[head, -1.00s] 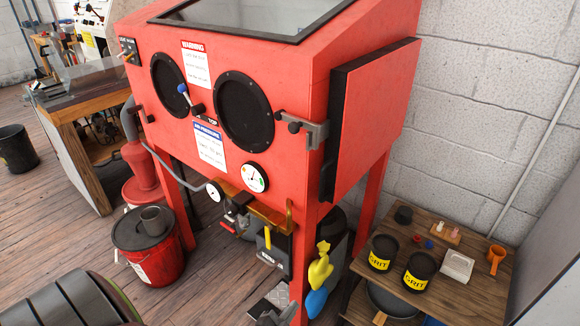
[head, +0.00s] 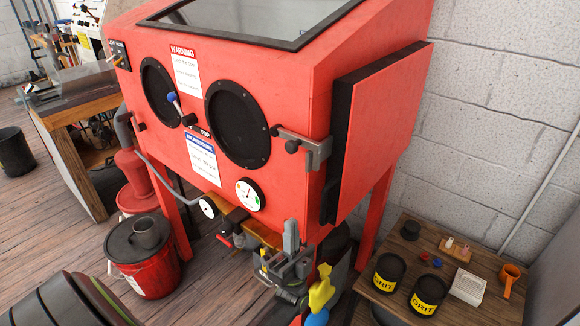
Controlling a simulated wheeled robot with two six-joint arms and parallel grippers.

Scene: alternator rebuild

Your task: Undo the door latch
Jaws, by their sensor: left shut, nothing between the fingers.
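The door latch (head: 317,152) is a grey bracket with a black knob at the front right corner of the red blasting cabinet (head: 313,95). Its arm lies across the corner to the side door (head: 378,130), which looks closed. My left gripper (head: 291,228) is below the latch, in front of the cabinet's lower front edge. Its fingers point up, shut and empty, apart from the latch. It hides part of the gear under the cabinet. My right gripper is not in view.
A pressure gauge (head: 249,194) sits left of my gripper. Yellow and blue gloves (head: 321,288) hang close to its right. A wooden table (head: 406,253) with grit tins (head: 388,273) stands at the right. A red bucket (head: 146,268) is on the floor at left.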

